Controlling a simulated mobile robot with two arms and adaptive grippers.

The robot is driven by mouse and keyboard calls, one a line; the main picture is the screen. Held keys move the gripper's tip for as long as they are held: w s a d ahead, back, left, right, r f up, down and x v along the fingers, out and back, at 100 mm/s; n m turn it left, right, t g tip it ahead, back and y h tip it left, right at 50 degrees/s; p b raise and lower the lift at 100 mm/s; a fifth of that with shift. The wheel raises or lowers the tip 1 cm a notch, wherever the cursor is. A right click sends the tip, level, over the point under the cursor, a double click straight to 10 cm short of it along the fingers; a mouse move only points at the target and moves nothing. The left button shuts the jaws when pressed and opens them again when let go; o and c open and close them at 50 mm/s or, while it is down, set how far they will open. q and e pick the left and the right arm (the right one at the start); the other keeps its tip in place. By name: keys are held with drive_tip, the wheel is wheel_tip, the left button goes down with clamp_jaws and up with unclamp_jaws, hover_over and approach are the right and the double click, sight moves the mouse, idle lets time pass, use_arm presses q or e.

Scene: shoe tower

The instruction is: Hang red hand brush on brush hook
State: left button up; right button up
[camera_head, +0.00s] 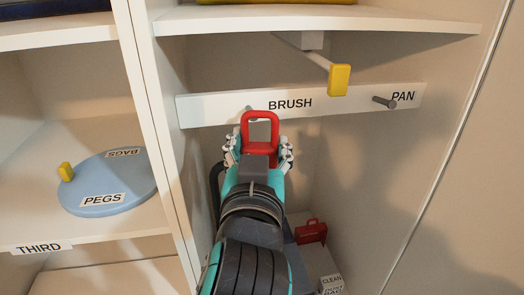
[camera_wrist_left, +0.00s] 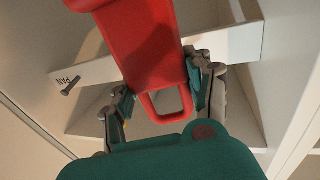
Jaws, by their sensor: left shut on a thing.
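The red hand brush (camera_head: 260,147) is between the fingers of my left gripper (camera_head: 258,157), in front of the white rail (camera_head: 345,105). Its red loop points up, close to the brush hook (camera_head: 249,111) beside the BRUSH label. The loop hides part of this hook, and I cannot tell whether they touch. In the left wrist view the brush (camera_wrist_left: 143,42) fills the upper middle, with the gripper's fingers on both sides. My right gripper is not in view.
A pan hook (camera_head: 385,102) sticks out at the right of the rail. A yellow-ended bar (camera_head: 339,80) hangs above, under the upper shelf (camera_head: 320,20). A side panel (camera_head: 160,130) stands close left. A small red item (camera_head: 311,231) lies below, and a blue disc (camera_head: 108,182) sits on the left shelf.

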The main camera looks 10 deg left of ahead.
use_arm(q)
drive_tip(key=shift+w+a+f, duration=0.1)
drive_tip(key=shift+w+a, duration=0.1)
drive_tip(key=shift+w, duration=0.25)
drive_tip(key=shift+w+a+f, duration=0.1)
drive_tip(key=shift+w+a, duration=0.1)
drive_tip(key=shift+w, duration=0.2)
drive_tip(key=shift+w+a+b, duration=0.2)
drive_tip(key=shift+w+a, duration=0.05)
drive_tip(key=shift+w, duration=0.35)
drive_tip(key=shift+w+a+b, duration=0.2)
drive_tip(key=shift+w, duration=0.35)
drive_tip(key=shift+w+a+f+b, duration=0.15)
drive_tip(key=shift+w+a, duration=0.05)
drive_tip(key=shift+w, duration=0.3)
drive_tip(key=shift+w+a+f+b, duration=0.15)
drive_tip(key=shift+w+a+f, duration=0.1)
drive_tip(key=shift+w, duration=0.3)
drive_tip(key=shift+w+a+f+b, duration=0.1)
drive_tip(key=shift+w+a+b, duration=0.1)
drive_tip(key=shift+w, duration=0.3)
drive_tip(key=o, duration=1.2)
drive_tip(key=shift+f, duration=0.1)
